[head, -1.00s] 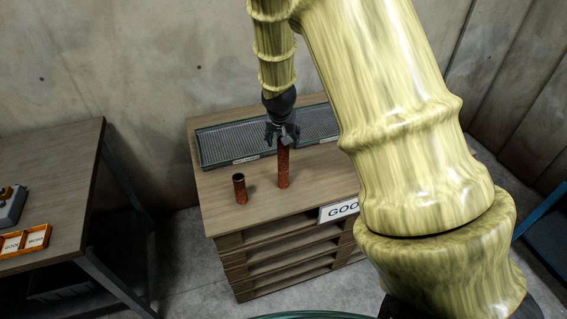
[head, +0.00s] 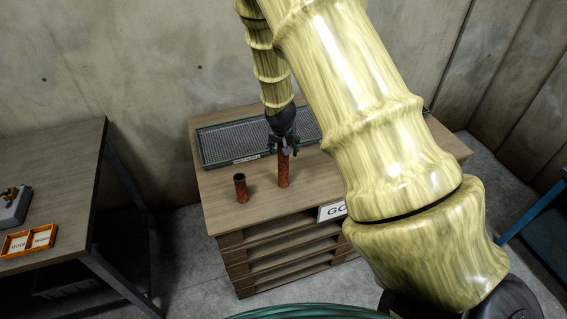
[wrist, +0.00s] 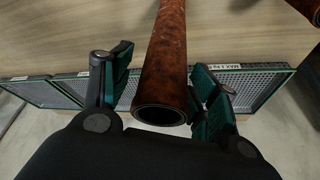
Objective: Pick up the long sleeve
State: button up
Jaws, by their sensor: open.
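The long sleeve (head: 283,171) is a reddish-brown tube that stands upright on the wooden pallet table. My gripper (head: 284,147) is at its upper end, pointing down. In the wrist view the long sleeve (wrist: 163,70) runs between the two fingers of my gripper (wrist: 160,95), its round open end towards the camera. The fingers are open, one on each side. A gap shows on the left; the right finger is very close to the tube, and I cannot tell if it touches. A shorter brown sleeve (head: 240,188) stands to the left of the long one.
A grey mesh tray (head: 225,146) with a green rim lies behind the sleeves on the pallet table (head: 222,212). A white sign (head: 332,211) is on its front edge. Another table (head: 60,170) with an orange two-part box (head: 28,240) stands at the left.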

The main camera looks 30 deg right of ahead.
jog(key=shift+c, duration=0.4)
grip_shut()
jog(key=shift+w+r, duration=0.1)
jog(key=shift+r, duration=0.05)
